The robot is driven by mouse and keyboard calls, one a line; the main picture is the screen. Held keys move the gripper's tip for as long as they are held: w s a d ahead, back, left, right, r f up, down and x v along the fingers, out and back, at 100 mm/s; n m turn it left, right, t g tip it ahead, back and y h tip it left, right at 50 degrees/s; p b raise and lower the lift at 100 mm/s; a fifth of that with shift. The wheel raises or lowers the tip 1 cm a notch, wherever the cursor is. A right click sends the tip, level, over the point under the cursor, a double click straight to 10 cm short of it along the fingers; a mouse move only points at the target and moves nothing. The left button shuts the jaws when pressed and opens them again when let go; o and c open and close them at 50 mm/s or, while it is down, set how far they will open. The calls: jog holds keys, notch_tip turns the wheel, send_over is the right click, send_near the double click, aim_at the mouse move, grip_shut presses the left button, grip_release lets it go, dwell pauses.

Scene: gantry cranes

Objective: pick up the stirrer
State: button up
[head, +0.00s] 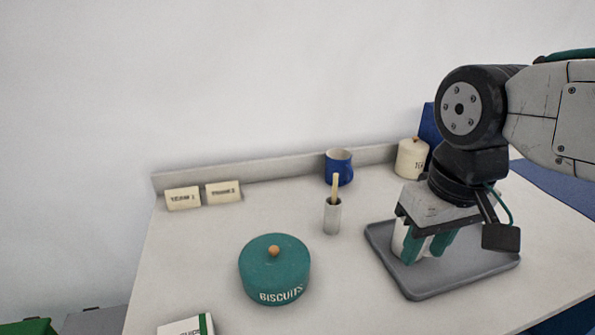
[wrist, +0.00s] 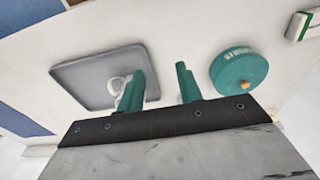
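The stirrer (head: 335,188) looks to be the pale wooden stick standing upright in a small light-grey cup (head: 332,217) near the middle of the table. I cannot make it out in the wrist view. My gripper (head: 427,250) is over the grey tray, to the right of the stirrer and its cup, pointing down. In the wrist view its two green fingers (wrist: 158,72) are apart with nothing between them. A white mug (head: 398,240) stands on the tray beside the left finger, partly hidden by it; it also shows in the wrist view (wrist: 117,86).
The grey tray (head: 420,287) lies at the right. A green biscuit tin (head: 262,283) stands front left of the cup. A blue mug (head: 343,165) and a cream jar (head: 408,160) stand behind. Two small labelled blocks (head: 183,199) are at the back left. The left table middle is clear.

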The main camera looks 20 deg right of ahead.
notch_tip(320, 180, up, 2)
jog(key=n+g, duration=0.1)
jog(key=n, duration=0.3)
send_over(336, 182)
jog(key=w, duration=0.1)
jog(key=shift+r, duration=0.15)
jog(key=shift+s+f+n, duration=0.15)
jog(key=shift+f+n, duration=0.15)
jog(key=shift+f, duration=0.05)
notch_tip(336, 182, down, 7)
jog(key=shift+f, duration=0.1)
jog(key=shift+c, duration=0.2)
grip_shut()
